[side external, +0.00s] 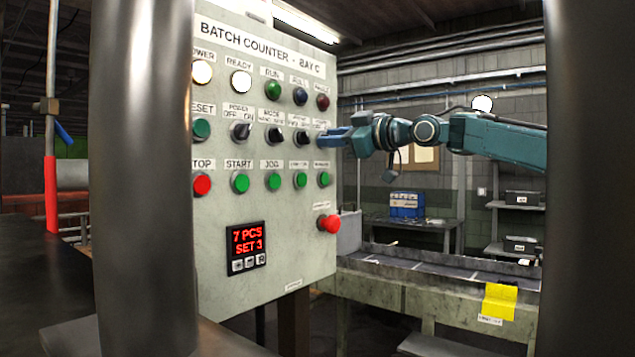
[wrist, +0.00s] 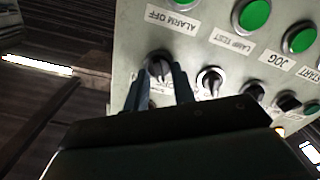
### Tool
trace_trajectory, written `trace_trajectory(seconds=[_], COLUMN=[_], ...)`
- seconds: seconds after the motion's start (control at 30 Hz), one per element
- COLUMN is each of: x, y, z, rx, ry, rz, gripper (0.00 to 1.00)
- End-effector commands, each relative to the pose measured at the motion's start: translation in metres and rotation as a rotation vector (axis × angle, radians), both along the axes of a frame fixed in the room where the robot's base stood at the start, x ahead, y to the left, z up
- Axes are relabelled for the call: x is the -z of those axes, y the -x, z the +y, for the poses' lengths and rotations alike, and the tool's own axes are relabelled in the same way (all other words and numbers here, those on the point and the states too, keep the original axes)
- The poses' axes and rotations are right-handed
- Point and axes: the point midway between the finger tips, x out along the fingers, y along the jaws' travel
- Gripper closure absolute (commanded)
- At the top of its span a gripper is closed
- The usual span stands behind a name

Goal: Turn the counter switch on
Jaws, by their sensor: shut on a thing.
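The grey batch counter panel (side external: 215,250) carries a row of black selector switches. My gripper (side external: 325,139) reaches in from the right in the side external view, at the row's right end. In the wrist view my gripper (wrist: 161,72) is shut on the end switch (wrist: 157,68), a black knob with a finger on each side. This switch is beside the "ALARM OFF" label in that view. Its own label is mostly hidden, so I cannot read its name or setting. In the side external view my fingers hide this knob.
Neighbouring black selector (side external: 302,138) stands close to my fingers. Green buttons (side external: 300,180) line the row below, indicator lamps (side external: 300,96) the row above. A red mushroom button (side external: 329,223) juts out lower right. A display (side external: 246,246) reads 7 PCS, SET 3.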

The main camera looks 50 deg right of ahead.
Motion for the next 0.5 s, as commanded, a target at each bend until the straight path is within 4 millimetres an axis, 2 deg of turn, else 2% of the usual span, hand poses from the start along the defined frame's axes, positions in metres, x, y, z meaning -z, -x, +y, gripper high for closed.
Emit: trace_trajectory(seconds=[0.27,0.5], x=[-0.0004,-0.0011], y=[0.0001,0.0001], z=[-0.0006,-0.0015], rx=[0.0,0.0], ry=[-0.082,-0.242], rz=[0.0,-0.001], gripper=[0.97,0.97])
